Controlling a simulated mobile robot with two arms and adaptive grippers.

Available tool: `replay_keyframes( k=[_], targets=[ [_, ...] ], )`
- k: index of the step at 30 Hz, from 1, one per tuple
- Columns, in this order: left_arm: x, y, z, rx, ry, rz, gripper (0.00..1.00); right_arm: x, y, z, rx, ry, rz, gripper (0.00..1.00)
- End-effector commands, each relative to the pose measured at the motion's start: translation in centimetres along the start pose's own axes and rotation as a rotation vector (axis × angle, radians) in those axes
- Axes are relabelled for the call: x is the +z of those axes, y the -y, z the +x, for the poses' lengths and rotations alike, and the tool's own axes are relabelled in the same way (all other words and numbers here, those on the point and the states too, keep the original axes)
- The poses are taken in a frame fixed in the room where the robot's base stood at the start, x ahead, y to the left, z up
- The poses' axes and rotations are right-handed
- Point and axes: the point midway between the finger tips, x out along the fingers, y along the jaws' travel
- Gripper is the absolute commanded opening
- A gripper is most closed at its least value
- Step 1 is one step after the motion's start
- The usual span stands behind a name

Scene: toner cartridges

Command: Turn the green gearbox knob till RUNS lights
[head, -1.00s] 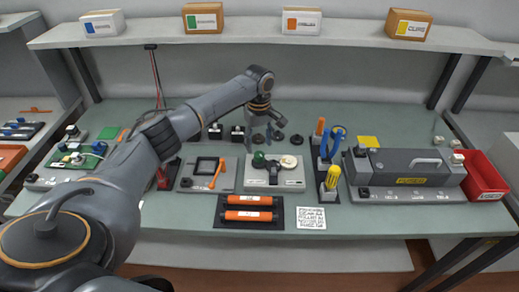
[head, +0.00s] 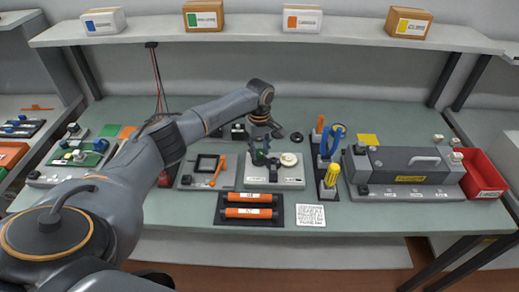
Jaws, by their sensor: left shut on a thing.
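The gearbox unit is a light grey plate (head: 290,183) near the middle of the bench, with a round cream disc (head: 288,160) at its upper right. The green knob (head: 258,160) stands at the plate's upper left and is partly hidden by my gripper. My left gripper (head: 261,150) reaches down over the knob from behind, its fingers shut around it. Whether a RUNS lamp is lit is too small to tell. My right gripper is not in view.
A black tray with two orange toner cartridges (head: 249,213) lies in front. Left of the gearbox is a plate with an orange handle (head: 218,170); right are a tool holder (head: 329,172), a grey fuser unit (head: 405,168) and a red bin (head: 482,176). A printed card (head: 310,215) lies at the front.

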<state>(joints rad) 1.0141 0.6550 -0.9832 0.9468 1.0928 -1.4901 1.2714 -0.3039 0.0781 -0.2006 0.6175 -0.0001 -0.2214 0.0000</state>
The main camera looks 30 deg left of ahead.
Motion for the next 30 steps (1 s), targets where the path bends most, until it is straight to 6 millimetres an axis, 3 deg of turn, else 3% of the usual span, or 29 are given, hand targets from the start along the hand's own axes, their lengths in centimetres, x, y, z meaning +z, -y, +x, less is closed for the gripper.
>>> replay_keyframes(
  k=[13,30],
  targets=[
    [0.1,0.1,-0.1,-0.002,0.003,0.117,0.02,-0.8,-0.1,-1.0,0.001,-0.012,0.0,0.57],
    [0.0,0.1,0.0,-0.002,0.003,0.628,0.02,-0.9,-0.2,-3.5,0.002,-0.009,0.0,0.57]
  ],
)
